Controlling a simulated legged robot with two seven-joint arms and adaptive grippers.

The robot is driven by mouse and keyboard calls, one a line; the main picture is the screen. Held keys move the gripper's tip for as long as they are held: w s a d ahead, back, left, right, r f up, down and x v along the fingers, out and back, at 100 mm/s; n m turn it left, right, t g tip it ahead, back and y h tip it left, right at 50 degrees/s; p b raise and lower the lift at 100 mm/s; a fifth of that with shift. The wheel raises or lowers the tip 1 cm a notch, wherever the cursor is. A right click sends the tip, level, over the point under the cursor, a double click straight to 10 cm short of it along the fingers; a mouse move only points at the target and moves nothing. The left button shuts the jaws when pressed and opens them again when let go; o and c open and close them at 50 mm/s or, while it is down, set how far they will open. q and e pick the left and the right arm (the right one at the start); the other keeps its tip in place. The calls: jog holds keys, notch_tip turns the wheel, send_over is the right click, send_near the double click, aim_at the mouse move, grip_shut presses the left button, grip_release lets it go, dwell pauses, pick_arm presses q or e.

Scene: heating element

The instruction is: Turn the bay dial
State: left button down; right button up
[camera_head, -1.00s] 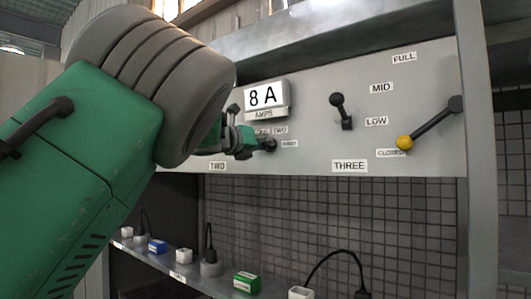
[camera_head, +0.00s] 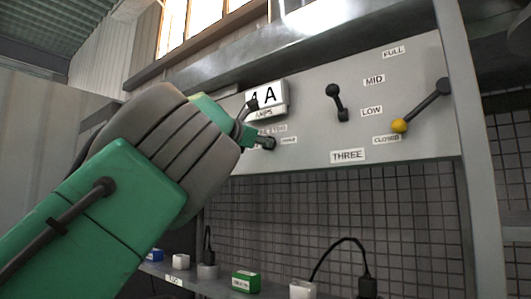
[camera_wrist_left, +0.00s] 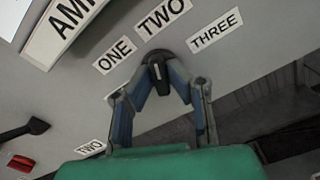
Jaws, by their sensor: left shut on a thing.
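The bay dial (camera_wrist_left: 157,66) is a dark knob with a white mark, on a grey panel below labels ONE, TWO and THREE in the left wrist view. My left gripper (camera_wrist_left: 160,82) is shut on it, one finger on each side. In the head view the dial (camera_head: 267,143) shows at the tip of my left gripper (camera_head: 254,140), partly hidden by it. The amps display (camera_head: 266,97) above ends in "A"; its digit is partly covered by my gripper and looks like a 4 or a 1. My right gripper is not in view.
A black lever (camera_head: 335,102) above the THREE label and a yellow-knobbed lever (camera_head: 399,125) by the CLOSED label stand out from the panel. Below, a shelf (camera_head: 205,285) holds several plugs and a green block (camera_head: 245,281).

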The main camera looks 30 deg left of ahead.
pick_arm(q)
jog(key=shift+m+b, duration=0.35)
jog(key=shift+m, duration=0.15)
jog(key=shift+r, duration=0.1)
jog(key=c, duration=1.6)
grip_release()
jog(key=shift+o, duration=0.2)
jog(key=s, duration=1.2)
jog(key=shift+a, duration=0.45)
